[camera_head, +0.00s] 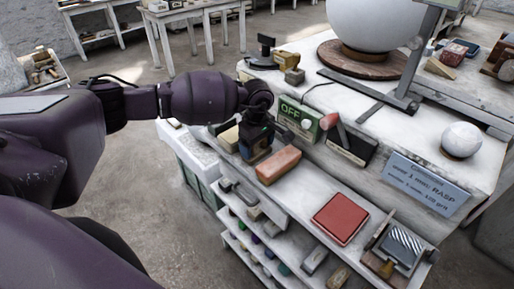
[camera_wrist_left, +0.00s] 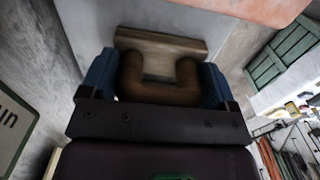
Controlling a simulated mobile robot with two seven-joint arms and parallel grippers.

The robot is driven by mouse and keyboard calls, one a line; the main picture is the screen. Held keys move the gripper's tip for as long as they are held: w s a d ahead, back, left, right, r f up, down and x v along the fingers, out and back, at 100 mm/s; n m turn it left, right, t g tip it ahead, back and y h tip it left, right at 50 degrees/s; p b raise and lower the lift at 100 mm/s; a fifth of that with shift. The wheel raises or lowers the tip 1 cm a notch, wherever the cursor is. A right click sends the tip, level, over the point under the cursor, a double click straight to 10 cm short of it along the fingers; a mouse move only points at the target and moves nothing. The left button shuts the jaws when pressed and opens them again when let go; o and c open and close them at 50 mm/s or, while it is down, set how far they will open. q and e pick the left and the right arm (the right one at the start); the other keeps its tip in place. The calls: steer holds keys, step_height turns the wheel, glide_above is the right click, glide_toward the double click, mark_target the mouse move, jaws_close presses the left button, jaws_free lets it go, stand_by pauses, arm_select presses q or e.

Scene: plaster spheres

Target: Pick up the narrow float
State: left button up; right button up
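The narrow float shows in the left wrist view as a brown U-shaped handle (camera_wrist_left: 130,75) on a pale wooden board (camera_wrist_left: 160,38). My left gripper (camera_wrist_left: 160,85) has one blue finger on each side of this handle. Both fingers look very close to its sides; whether they press on it is not clear. In the head view, my left gripper (camera_head: 260,148) is low at the upper shelf, beside an orange-brown block (camera_head: 278,165), and hides most of the float. My right gripper is not in view.
A red square pad (camera_head: 340,219) lies farther right on the shelf. A white sphere (camera_head: 462,140) stands on the table.

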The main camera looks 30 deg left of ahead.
arm_select(q)
steer(key=c, duration=0.5)
steer(key=shift+c, duration=0.2)
steer(key=shift+r, duration=0.1)
steer(key=shift+r, duration=0.15)
steer(key=shift+w+r, duration=0.1)
steer(key=shift+r, duration=0.25)
step_height(320, 180, up, 19)
steer(key=b, duration=0.1)
